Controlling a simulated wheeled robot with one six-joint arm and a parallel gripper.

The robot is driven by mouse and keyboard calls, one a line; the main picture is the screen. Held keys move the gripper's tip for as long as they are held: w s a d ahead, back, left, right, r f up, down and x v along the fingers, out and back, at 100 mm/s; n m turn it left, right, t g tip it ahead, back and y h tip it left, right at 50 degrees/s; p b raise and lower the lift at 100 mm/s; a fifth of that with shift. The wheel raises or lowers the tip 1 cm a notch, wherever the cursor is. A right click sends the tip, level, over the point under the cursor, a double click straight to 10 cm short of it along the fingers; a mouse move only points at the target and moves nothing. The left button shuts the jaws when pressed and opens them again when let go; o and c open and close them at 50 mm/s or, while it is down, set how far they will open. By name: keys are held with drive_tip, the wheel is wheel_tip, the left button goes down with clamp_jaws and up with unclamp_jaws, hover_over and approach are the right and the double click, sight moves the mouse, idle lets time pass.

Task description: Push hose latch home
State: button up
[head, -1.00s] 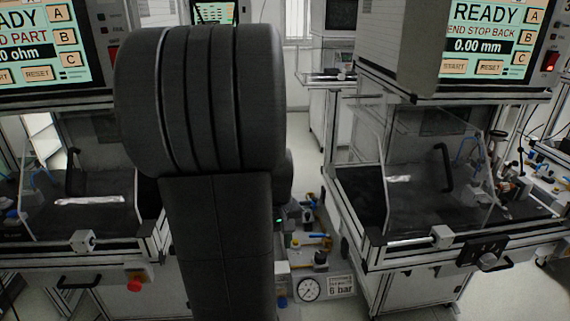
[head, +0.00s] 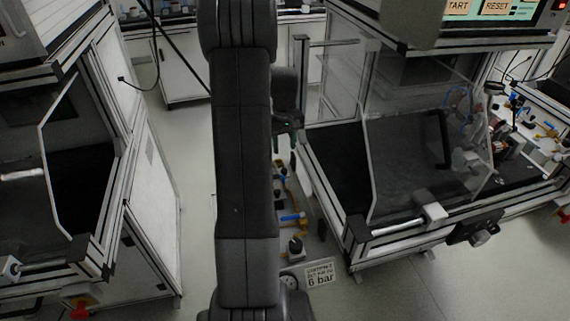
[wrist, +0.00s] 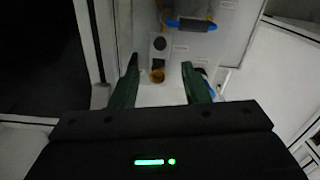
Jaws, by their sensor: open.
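My gripper (wrist: 160,63) is open in the wrist view, its two dark green fingers apart over a pale panel (wrist: 232,45). A dark round fitting with a brass-coloured end (wrist: 157,74) shows between the fingers, with no visible contact.
A pressure gauge (head: 291,281) and a "6 bar" label (head: 319,273) sit at the panel's near end. A station with a clear guard (head: 410,160) stands close on the right, another station (head: 150,210) on the left. Free floor (head: 185,140) lies between them.

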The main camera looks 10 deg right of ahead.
sight(284, 169)
wheel_tip(284, 169, down, 10)
drive_tip(key=shift+r, duration=0.25)
clamp_jaws()
